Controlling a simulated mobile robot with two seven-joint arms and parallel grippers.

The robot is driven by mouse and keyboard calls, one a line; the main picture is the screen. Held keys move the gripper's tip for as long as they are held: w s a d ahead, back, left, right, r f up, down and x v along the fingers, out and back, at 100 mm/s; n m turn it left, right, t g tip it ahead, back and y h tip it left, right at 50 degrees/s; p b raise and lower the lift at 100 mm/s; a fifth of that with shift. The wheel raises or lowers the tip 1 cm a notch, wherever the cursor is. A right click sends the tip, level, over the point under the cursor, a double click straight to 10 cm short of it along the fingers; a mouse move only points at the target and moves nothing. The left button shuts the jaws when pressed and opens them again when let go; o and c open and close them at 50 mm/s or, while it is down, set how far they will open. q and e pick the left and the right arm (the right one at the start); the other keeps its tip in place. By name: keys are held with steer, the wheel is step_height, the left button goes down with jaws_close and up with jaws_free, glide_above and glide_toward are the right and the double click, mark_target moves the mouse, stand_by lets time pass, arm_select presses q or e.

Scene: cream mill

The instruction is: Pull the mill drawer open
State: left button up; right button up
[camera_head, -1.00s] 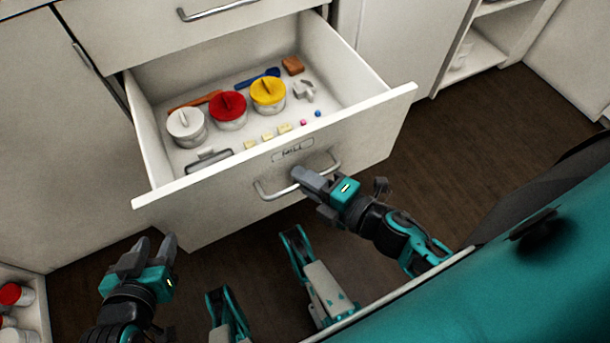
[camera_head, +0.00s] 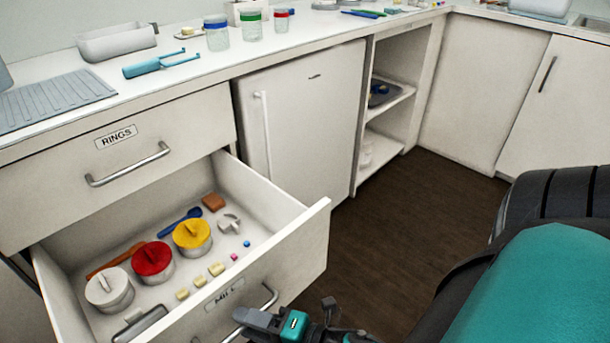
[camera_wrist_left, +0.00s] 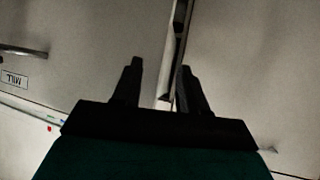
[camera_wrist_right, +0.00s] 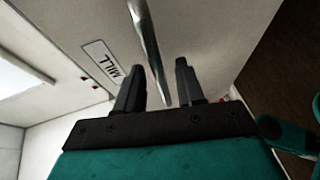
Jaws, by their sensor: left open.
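The mill drawer (camera_head: 258,293) is pulled well out of the cabinet, with its inside showing. Its bar handle (camera_head: 268,297) and MILL label (camera_head: 224,295) are on the front; the handle also shows in the right wrist view (camera_wrist_right: 147,40). My right gripper (camera_head: 240,322) is at the handle, low in the head view. In the right wrist view its fingers (camera_wrist_right: 157,80) stand apart on either side of the bar, with gaps visible. My left gripper (camera_wrist_left: 160,80) is open and empty before pale fronts, outside the head view. The MILL label (camera_wrist_left: 14,79) shows to its left.
The drawer holds white, red (camera_head: 152,260) and yellow (camera_head: 192,236) lidded pots and small pieces. The closed RINGS drawer (camera_head: 180,125) is above it. A counter with jars (camera_head: 250,25) runs along the back. Dark floor (camera_head: 410,220) is clear to the right.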

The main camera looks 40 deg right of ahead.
steer(key=p+v, duration=0.1)
steer(key=v, duration=1)
steer(key=shift+s+d, duration=0.2)
steer(key=shift+s, duration=0.15)
steer(key=shift+s, duration=0.1)
